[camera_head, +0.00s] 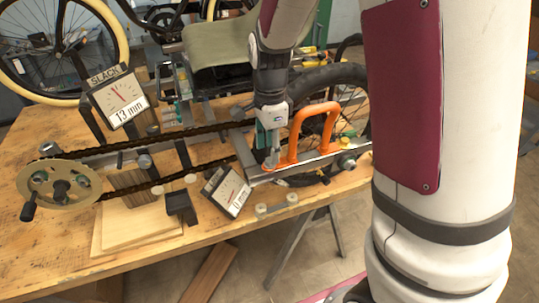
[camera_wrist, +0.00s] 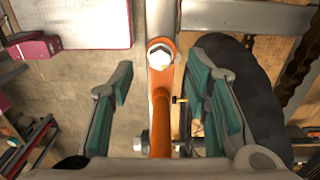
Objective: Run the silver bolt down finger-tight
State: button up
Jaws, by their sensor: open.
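The silver bolt (camera_wrist: 160,54) shows in the wrist view as a pale hex head at the far end of an orange bar. My gripper (camera_wrist: 166,88) is open, its teal-padded fingers spread on either side of the bar. The bolt head lies between the finger lines, towards the tips, and neither finger visibly touches it. In the head view my gripper (camera_head: 268,148) points down beside the orange handle-shaped part (camera_head: 315,130) on the trike frame's metal rail (camera_head: 310,163). There the bolt cannot be told apart with certainty. How far it is threaded in is hidden.
A dial gauge marked SLACK (camera_head: 118,97) reads 13 mm; a second gauge (camera_head: 230,192) stands near the table's front. A chain (camera_head: 160,142) runs from the chainring (camera_head: 58,190) towards the rear wheel (camera_head: 340,82). The wooden tabletop (camera_head: 30,245) is clear at front left.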

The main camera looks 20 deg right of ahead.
aim_at(270, 166)
jog(key=shift+f, duration=1.95)
grip_shut()
jog(key=shift+s+m+p, duration=0.1)
jog(key=shift+m+p, duration=0.5)
jog(key=shift+m, duration=0.1)
jog(key=shift+m+p, duration=0.3)
jog(key=shift+m, duration=0.7)
